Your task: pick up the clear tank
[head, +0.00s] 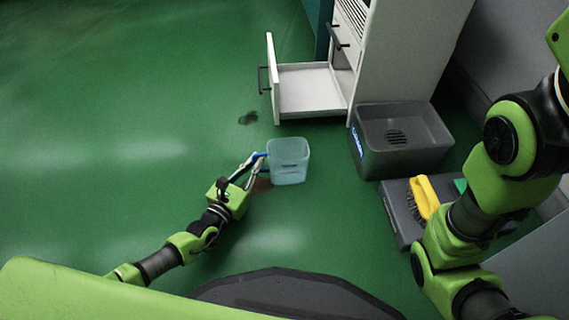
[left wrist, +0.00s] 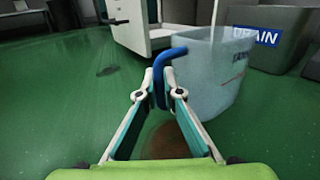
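The clear tank (head: 289,161) is a pale, see-through, open-topped bucket with a blue handle (head: 259,155) on its left side. It also shows in the left wrist view (left wrist: 212,80), right of the fingers, with its blue hooked handle (left wrist: 163,66) between the fingertips. My left gripper (head: 255,160) is at the handle, its fingers closed in on both sides of it; it shows in the left wrist view (left wrist: 161,92) too. The tank looks upright. I cannot tell whether its base touches the floor. My right arm shows at the right, but its gripper is out of view.
A white cabinet has an open drawer (head: 305,90) behind the tank. A grey drain basin (head: 402,140) stands to the right. A grey tray (head: 402,218) holds a yellow-handled brush (head: 424,197). A brown patch (left wrist: 172,140) and a dark spot (head: 248,118) mark the green floor. The left floor is clear.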

